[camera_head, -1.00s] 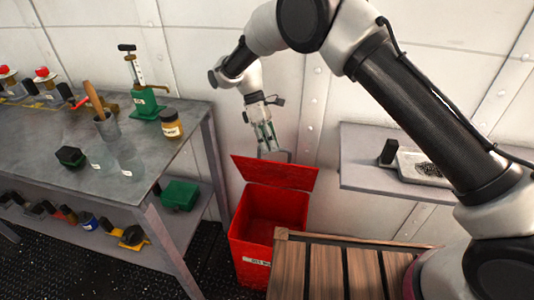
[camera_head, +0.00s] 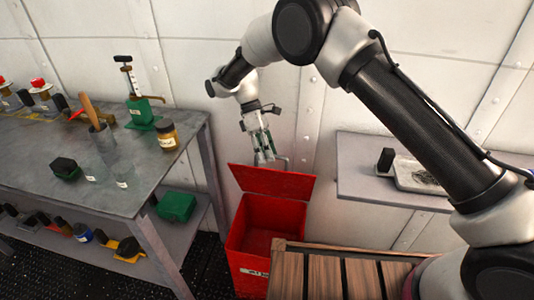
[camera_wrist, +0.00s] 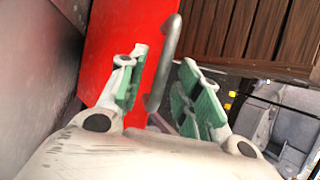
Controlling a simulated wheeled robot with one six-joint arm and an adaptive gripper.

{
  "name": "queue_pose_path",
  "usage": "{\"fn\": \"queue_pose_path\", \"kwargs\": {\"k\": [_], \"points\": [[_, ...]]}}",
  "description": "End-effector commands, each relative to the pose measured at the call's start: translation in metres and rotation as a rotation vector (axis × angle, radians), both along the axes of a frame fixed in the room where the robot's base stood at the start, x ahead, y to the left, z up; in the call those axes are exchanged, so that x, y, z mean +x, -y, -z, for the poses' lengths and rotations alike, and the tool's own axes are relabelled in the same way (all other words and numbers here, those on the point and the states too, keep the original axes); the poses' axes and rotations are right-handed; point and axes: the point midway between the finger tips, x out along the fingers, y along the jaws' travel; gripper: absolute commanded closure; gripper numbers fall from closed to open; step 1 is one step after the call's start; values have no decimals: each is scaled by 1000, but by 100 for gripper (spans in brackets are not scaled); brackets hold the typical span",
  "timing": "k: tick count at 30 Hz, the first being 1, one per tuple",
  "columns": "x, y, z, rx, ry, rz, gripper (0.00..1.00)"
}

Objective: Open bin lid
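The red bin (camera_head: 240,240) stands on the floor between the workbench and the wooden slatted top. Its lid (camera_head: 272,182) is raised and stands tilted up at the back, so the red inside shows. The lid's grey bar handle (camera_wrist: 163,65) shows in the wrist view. My gripper (camera_head: 266,157) is just behind the lid's upper edge, by the handle. In the wrist view my gripper (camera_wrist: 165,90) has its green-padded fingers apart, with the handle seen between them. I cannot tell whether either finger touches it.
A grey workbench (camera_head: 130,185) with jars and tools stands left of the bin. A wooden slatted top (camera_head: 325,270) is close on the right. A wall shelf (camera_head: 352,180) holds a tray. The wall is close behind my gripper.

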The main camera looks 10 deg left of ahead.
Motion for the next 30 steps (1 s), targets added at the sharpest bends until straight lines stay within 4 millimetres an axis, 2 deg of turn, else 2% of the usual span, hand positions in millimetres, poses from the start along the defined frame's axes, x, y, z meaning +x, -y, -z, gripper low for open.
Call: {"fn": "queue_pose_path", "kwargs": {"k": [12, 16, 23, 26, 28, 30], "points": [[24, -23, -54, 2, 1, 1, 66], [26, -25, -61, 0, 0, 1, 66], [26, -25, -62, 0, -1, 1, 66], [23, -28, -62, -1, 0, -6, 85], [14, -38, -62, 0, 0, -28, 97], [-5, -59, -65, 3, 2, -75, 100]]}}
